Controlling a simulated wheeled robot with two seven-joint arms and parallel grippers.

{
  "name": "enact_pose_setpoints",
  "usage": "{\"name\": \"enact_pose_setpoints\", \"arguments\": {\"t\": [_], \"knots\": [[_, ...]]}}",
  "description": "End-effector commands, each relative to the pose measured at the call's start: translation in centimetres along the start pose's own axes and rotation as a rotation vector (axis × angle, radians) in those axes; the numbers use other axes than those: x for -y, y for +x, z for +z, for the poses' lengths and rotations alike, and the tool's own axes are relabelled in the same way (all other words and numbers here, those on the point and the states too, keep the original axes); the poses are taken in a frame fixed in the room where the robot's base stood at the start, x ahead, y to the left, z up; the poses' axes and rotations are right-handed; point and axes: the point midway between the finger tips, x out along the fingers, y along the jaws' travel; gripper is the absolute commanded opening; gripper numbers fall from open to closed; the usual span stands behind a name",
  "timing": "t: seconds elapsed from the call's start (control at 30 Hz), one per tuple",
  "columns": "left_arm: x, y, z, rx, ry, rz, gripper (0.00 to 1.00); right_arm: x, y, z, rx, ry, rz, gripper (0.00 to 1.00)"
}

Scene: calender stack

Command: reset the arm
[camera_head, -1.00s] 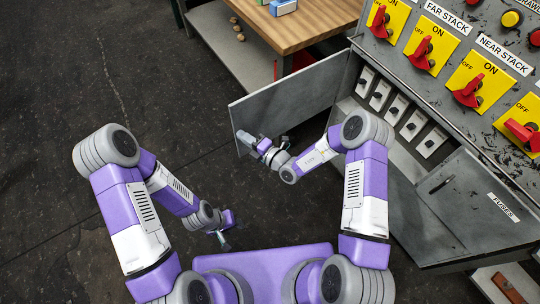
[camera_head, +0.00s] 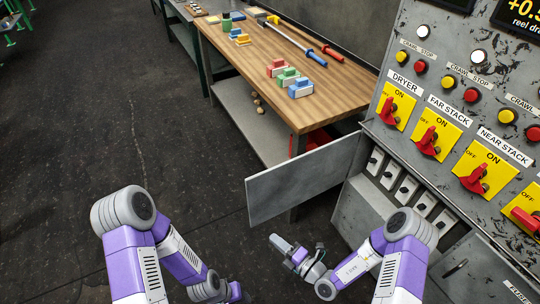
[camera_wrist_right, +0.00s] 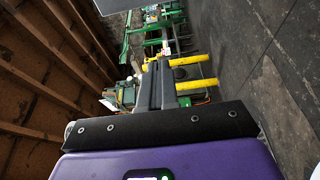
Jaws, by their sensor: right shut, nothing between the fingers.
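My right gripper (camera_head: 281,243) is shut and empty. It hangs over the dark floor below the open grey cabinet door (camera_head: 300,180), apart from it in the picture. In the right wrist view its fingers (camera_wrist_right: 161,84) are together with nothing between them. My left arm reaches down at the lower left, with its purple wrist at the bottom edge. The left gripper's fingers are cut off by that edge.
The grey control panel (camera_head: 455,110) with red switches stands at the right, above a row of white switches (camera_head: 398,180). A wooden bench (camera_head: 270,65) holds coloured blocks and long-handled tools. The floor (camera_head: 70,150) at left is clear.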

Motion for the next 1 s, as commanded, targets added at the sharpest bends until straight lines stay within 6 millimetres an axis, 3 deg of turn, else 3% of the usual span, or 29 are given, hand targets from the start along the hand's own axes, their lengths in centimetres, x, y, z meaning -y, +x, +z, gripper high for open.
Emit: {"name": "enact_pose_setpoints", "arguments": {"t": [0.17, 0.27, 0.33, 0.5, 0.6, 0.7, 0.8, 0.9, 1.0], "knots": [[0.0, 0.0, 0.0, 0.000, 0.000, 0.000, 0.43, 0.0, 0.0, -0.8, -0.037, -0.021, -0.005, 0.00], [0.0, 0.0, 0.0, 0.000, 0.000, 0.000, 0.43, -0.1, -0.3, -3.6, -0.174, -0.102, -0.017, 0.00], [0.0, 0.0, 0.0, 0.000, 0.000, 0.000, 0.43, 0.0, -1.1, -6.8, -0.335, -0.209, -0.026, 0.00], [-0.1, -0.1, 0.0, 0.000, 0.000, 0.000, 0.43, 1.7, -6.3, -14.6, -0.819, -0.603, -0.005, 0.00], [-0.1, -0.2, 0.0, 0.000, 0.000, 0.000, 0.43, 3.5, -10.4, -16.9, -1.088, -0.874, 0.048, 0.00], [-0.1, -0.2, 0.0, 0.000, 0.000, 0.000, 0.43, 5.6, -14.2, -17.3, -1.334, -1.169, 0.128, 0.00], [-0.1, -0.2, 0.0, 0.000, 0.000, 0.000, 0.43, 7.6, -17.1, -16.0, -1.550, -1.486, 0.237, 0.00], [-0.1, -0.3, 0.0, 0.000, 0.000, 0.000, 0.43, 9.3, -18.5, -13.5, -1.726, -1.820, 0.370, 0.00], [-0.1, -0.3, 0.0, 0.000, 0.000, 0.000, 0.43, 10.1, -18.4, -10.9, -1.842, -2.140, 0.512, 0.00]]}}
